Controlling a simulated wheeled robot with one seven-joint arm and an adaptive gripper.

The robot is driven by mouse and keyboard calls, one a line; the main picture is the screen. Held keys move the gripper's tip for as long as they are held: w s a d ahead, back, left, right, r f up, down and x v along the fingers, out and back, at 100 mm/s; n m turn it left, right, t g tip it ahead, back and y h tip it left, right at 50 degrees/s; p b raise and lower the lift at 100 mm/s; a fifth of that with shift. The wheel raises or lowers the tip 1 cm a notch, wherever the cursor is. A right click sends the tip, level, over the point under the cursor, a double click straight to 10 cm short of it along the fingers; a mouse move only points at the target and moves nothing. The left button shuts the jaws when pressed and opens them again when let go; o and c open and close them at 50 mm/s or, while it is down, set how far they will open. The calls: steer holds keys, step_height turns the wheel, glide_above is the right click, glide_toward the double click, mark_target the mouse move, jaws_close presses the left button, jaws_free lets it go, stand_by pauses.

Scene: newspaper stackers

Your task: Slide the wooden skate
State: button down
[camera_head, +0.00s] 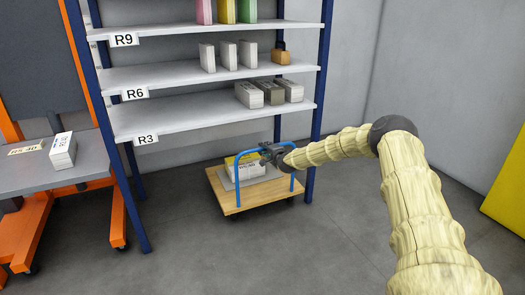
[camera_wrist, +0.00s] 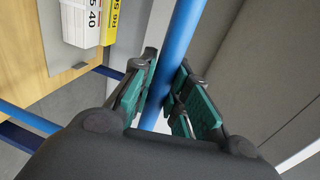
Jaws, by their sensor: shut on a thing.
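The wooden skate (camera_head: 228,202) is a low flat wooden platform with a blue tubular handle (camera_head: 243,149). It stands on the floor under the lowest shelf, between the rack's blue posts. My gripper (camera_head: 270,153) is at the handle, at its upper part. In the wrist view, the green-padded fingers of my gripper (camera_wrist: 164,95) are on both sides of the blue handle tube (camera_wrist: 182,40), shut on it. Newspaper stacks with yellow and white faces (camera_head: 247,168) lie on the skate; they also show in the wrist view (camera_wrist: 84,22). The skate's wooden deck (camera_wrist: 62,75) shows at the upper left there.
The shelf rack (camera_head: 200,122) with labels R3, R6 and R9 rises above the skate and holds several stacks. A grey table (camera_head: 90,165) with orange legs stands at left. A blue post (camera_head: 311,170) is close right of the skate. Floor (camera_head: 290,255) in front is clear.

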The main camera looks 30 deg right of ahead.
steer(key=shift+w+d+r, duration=0.1)
steer(key=shift+d+r, duration=0.05)
steer(key=c, duration=1.8)
jaws_free()
steer(key=shift+c, duration=0.2)
steer(key=o, duration=0.5)
steer(key=shift+w, duration=0.15)
steer(key=shift+s, duration=0.2)
steer(key=shift+s, duration=0.25)
steer(key=v, duration=1.1)
